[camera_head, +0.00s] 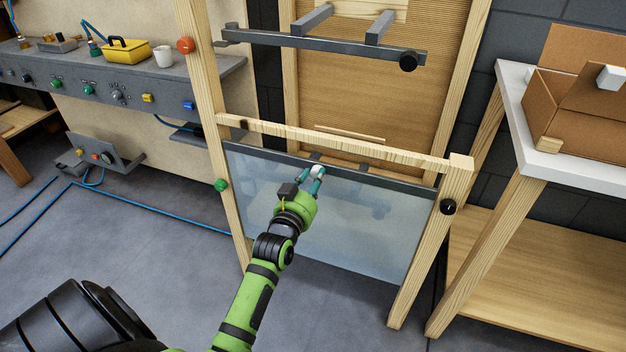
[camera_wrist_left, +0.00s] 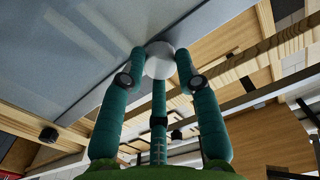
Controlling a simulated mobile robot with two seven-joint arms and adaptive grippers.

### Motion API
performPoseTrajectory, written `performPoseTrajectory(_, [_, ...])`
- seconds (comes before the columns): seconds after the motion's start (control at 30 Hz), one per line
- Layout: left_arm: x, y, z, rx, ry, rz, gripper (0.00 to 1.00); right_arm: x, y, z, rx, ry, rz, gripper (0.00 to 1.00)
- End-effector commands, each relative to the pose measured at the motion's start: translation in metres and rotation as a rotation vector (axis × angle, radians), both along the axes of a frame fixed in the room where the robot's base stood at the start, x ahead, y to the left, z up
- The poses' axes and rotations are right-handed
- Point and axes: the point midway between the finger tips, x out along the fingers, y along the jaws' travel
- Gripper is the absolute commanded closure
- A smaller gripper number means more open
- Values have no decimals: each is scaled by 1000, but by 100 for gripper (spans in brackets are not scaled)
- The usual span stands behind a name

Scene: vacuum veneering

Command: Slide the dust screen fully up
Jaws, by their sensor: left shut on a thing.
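The dust screen (camera_head: 350,225) is a translucent pane with a dark top rail, set low in a light wooden frame (camera_head: 207,90). Its top rail sits just below the frame's wooden crossbar (camera_head: 330,140). My left gripper (camera_head: 317,175) is at the screen's top edge, near its middle, shut on a round white knob. In the left wrist view the green fingers (camera_wrist_left: 160,65) close around the white knob (camera_wrist_left: 159,58), with the pane (camera_wrist_left: 60,50) beside it. My right gripper is in neither view.
A dark metal bar (camera_head: 320,44) with a black knob crosses the upper frame. A white table (camera_head: 520,110) with an open cardboard box (camera_head: 580,100) stands at the right. A grey control bench (camera_head: 100,75) with a yellow box (camera_head: 127,51) and a white cup (camera_head: 163,57) is at the left.

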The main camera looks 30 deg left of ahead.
Motion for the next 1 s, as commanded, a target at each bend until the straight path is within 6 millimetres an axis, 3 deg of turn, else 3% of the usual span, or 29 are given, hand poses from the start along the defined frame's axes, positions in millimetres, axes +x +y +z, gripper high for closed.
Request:
performPoseTrajectory(0.5, [1,0,49,2,-11,0,100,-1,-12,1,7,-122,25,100])
performPoseTrajectory(1.0, [1,0,54,4,-16,1,100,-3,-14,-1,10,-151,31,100])
